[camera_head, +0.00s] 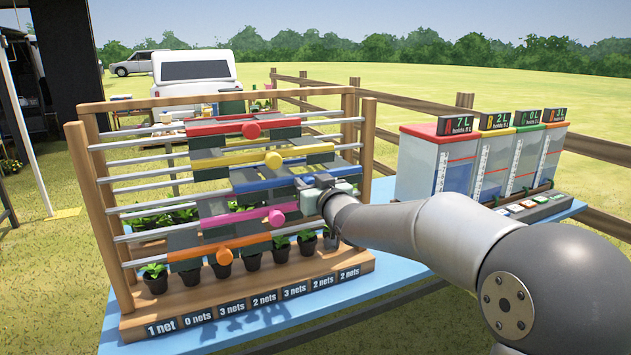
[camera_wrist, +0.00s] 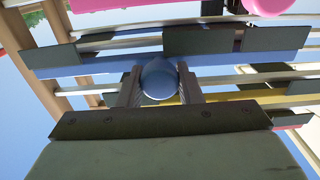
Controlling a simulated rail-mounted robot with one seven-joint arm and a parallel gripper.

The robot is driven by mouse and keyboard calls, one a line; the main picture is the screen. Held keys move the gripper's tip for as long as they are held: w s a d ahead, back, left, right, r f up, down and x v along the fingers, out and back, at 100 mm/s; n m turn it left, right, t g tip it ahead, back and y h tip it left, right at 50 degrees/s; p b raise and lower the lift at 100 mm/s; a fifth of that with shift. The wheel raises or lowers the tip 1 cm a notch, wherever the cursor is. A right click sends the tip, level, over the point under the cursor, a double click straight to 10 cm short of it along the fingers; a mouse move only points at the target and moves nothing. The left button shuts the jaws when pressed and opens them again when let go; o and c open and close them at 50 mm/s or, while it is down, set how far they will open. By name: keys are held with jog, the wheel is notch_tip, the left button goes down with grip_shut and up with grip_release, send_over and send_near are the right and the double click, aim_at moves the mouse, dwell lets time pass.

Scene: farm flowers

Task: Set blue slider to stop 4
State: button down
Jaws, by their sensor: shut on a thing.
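The blue slider (camera_head: 264,187) runs along rails in the wooden frame, with dark net panels on it. In the wrist view its blue bar (camera_wrist: 225,58) spans the picture, and its round blue knob (camera_wrist: 161,78) sits between my two fingers. My gripper (camera_head: 308,185) is at the right part of the blue slider in the head view, where it hides the knob. In the wrist view my gripper (camera_wrist: 160,88) is shut on the knob, with a finger at each side. I cannot read any stop marks for the slider.
Red (camera_head: 243,128), yellow (camera_head: 263,159), pink (camera_head: 249,217) and orange (camera_head: 218,252) sliders share the wooden frame (camera_head: 368,135). Potted plants stand below, behind net-count labels (camera_head: 241,305). Several tanks (camera_head: 437,160) with displays stand at the right of the blue table (camera_head: 400,270).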

jog(key=shift+w+d, duration=0.15)
jog(key=shift+d, duration=0.15)
jog(key=c, duration=1)
grip_release()
jog(key=shift+d, duration=0.1)
jog(key=shift+c, duration=0.2)
jog(key=shift+s, duration=0.25)
jog(key=v, duration=1.7)
jog(key=shift+w, duration=0.1)
